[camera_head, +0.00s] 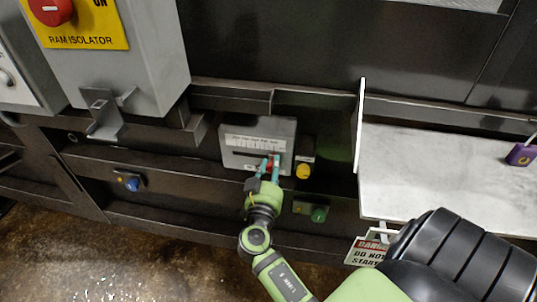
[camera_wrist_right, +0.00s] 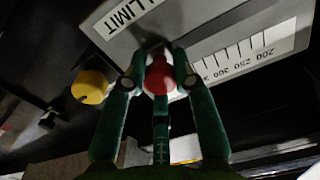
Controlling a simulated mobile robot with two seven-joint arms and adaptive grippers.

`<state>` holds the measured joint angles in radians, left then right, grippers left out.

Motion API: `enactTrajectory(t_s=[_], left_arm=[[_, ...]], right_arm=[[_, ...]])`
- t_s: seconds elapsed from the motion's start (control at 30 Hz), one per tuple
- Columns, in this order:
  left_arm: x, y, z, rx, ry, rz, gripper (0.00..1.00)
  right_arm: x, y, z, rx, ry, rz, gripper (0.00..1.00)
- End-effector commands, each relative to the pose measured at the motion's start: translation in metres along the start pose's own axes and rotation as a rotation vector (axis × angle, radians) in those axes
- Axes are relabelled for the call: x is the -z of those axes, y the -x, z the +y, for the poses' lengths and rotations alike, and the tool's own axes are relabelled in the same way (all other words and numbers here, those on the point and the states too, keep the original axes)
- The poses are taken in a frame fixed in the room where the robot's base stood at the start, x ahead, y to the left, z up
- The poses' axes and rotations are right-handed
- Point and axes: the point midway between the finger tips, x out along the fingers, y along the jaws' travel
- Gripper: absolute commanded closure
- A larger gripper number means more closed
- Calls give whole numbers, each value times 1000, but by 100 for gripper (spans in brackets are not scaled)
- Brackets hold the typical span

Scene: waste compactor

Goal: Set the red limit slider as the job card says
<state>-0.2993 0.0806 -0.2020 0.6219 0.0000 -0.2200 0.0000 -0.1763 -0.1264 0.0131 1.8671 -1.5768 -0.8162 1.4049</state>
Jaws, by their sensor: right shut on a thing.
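The red limit slider knob (camera_wrist_right: 159,76) sits on a grey panel (camera_head: 285,129) with a pale scale strip (camera_head: 255,141). My right gripper (camera_head: 270,166) is shut on the knob, with a finger on each side in the right wrist view (camera_wrist_right: 159,72). In the head view the knob is toward the right part of its slot. In the wrist view the panel is upside down. It reads "LIMIT", and the scale shows 200, 250 and 300, with the knob beyond these. The exact setting cannot be told. No readable job card shows. My left gripper is not in view.
A yellow knob (camera_head: 304,171) is just right of the panel. A green button (camera_head: 319,214) is below and a blue one (camera_head: 132,183) to the left. A pale shelf (camera_head: 435,165) is at right, with a purple padlock (camera_head: 521,154). The red ram isolator (camera_head: 50,9) is upper left.

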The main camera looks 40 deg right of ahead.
Motion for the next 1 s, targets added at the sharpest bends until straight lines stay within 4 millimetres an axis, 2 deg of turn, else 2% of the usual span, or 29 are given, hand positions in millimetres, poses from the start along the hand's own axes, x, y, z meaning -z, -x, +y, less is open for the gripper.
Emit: enactTrajectory(t_s=[0.03, 0.07, 0.1, 0.47, 0.8, 1.0], left_arm=[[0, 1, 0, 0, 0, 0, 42], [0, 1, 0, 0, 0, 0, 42], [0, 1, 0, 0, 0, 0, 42], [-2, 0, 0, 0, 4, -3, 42], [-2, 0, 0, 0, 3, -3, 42], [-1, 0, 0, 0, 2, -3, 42]], right_arm=[[8, -4, 4, -13, 0, 18, 64], [8, -4, 4, -13, 0, 18, 52], [8, -4, 4, -13, -1, 17, 48], [3, 2, 2, -6, -1, 7, 48], [3, 54, 3, -8, -1, 7, 48], [4, 71, 4, -11, -1, 11, 48]])
